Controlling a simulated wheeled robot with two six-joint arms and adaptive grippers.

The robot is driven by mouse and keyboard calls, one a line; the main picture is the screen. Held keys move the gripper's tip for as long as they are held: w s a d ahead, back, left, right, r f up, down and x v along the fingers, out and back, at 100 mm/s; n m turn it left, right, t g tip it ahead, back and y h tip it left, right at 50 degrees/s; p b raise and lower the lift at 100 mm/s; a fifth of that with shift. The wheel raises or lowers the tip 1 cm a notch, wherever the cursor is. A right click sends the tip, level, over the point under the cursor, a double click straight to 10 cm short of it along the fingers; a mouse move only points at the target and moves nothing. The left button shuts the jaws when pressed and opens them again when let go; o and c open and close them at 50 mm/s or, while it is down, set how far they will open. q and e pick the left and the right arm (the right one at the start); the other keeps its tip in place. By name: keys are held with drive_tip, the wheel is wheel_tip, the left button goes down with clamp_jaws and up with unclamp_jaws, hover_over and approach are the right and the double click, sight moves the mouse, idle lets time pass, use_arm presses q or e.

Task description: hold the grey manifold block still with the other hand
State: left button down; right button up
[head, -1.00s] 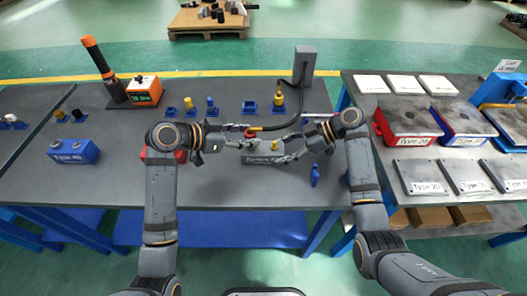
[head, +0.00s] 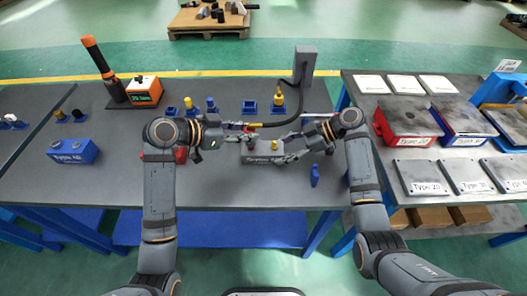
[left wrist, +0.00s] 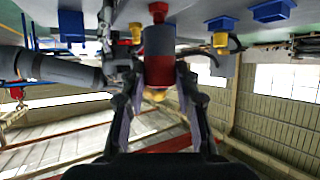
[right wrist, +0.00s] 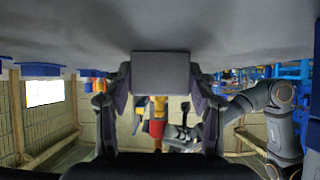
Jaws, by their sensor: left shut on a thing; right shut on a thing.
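The grey manifold block (head: 261,158) lies on the workbench, with lettering on its front face and a yellow fitting (head: 274,145) on top. My right gripper (head: 285,153) is shut on its right end. In the right wrist view the block (right wrist: 162,70) fills the space between the fingers. Whether the hose end touches the block is unclear.
The grey post (head: 305,65) stands at the back right of the workbench (head: 230,190). Several small blue holders (head: 210,110) stand behind my grippers. A blue fitting (head: 315,175) stands right of the block. A red object (head: 180,154) is partly hidden behind my left arm. The front middle is clear.

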use_arm(q)
drive_tip(key=shift+r, duration=1.85)
use_arm(e)
drive_tip(key=o, duration=1.5)
drive_tip(key=v, duration=1.2)
use_arm(q)
wheel_tip(320, 180, up, 4)
drive_tip(key=p, duration=0.4)
drive_tip(key=shift+r, duration=0.1)
use_arm(e)
wheel_tip(320, 180, up, 4)
drive_tip(key=shift+f, duration=0.1)
